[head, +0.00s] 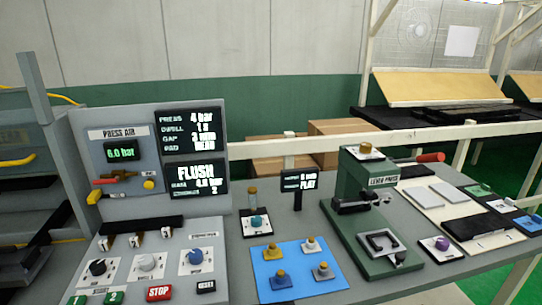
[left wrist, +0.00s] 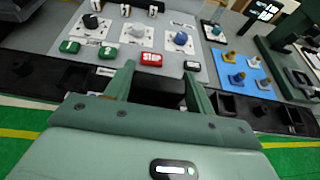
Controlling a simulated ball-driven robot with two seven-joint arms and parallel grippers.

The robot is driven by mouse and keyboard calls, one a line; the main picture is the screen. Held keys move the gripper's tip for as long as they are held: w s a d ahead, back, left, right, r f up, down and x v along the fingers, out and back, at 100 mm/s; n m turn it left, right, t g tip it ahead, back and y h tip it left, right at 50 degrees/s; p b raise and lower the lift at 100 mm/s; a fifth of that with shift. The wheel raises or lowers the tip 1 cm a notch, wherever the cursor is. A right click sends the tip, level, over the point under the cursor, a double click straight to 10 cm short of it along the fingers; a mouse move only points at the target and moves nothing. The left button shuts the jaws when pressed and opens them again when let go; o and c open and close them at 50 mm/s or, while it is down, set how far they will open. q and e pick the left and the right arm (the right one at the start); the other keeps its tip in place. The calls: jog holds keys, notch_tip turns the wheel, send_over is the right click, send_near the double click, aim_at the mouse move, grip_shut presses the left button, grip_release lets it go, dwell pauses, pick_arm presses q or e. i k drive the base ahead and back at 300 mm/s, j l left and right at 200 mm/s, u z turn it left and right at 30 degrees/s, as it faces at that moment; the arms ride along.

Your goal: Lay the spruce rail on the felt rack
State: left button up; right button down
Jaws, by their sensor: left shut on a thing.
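My left gripper (left wrist: 164,72) shows in the left wrist view, its two green fingers apart at the front edge of the console. It is shut on a dark piece (left wrist: 158,94) between the fingers, which looks like the spruce rail. Most of that piece is hidden, and it blends with the dark strip behind it. A long black strip with recesses (left wrist: 275,117) runs along the table's front edge; I cannot tell for sure whether it is the felt rack. Neither gripper shows in the head view.
A button console (head: 150,262) stands at the left, with a red stop button (head: 159,293). A blue mat (head: 265,282) holds several knobbed pieces. A green lever press (head: 372,215) stands right of it. A cream board (head: 428,204) with grey pads and a black block lies farther right.

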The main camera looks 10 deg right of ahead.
aim_at(472, 208)
jog(key=l+z, duration=0.1)
jog(key=l, duration=0.5)
jog(key=i+l, duration=0.1)
jog(key=l, duration=0.45)
jog(key=l+z, duration=0.15)
jog(key=l, duration=0.45)
jog(key=i+l+z, duration=0.1)
jog(key=l, duration=0.45)
jog(key=i+l, duration=0.15)
jog(key=l, duration=0.4)
jog(key=i+l+z, duration=0.15)
jog(key=i+l, duration=0.15)
jog(key=l, duration=0.25)
jog(key=i+l+z, duration=0.1)
jog(key=i+l, duration=0.2)
jog(key=l, duration=0.15)
jog(key=i, duration=0.5)
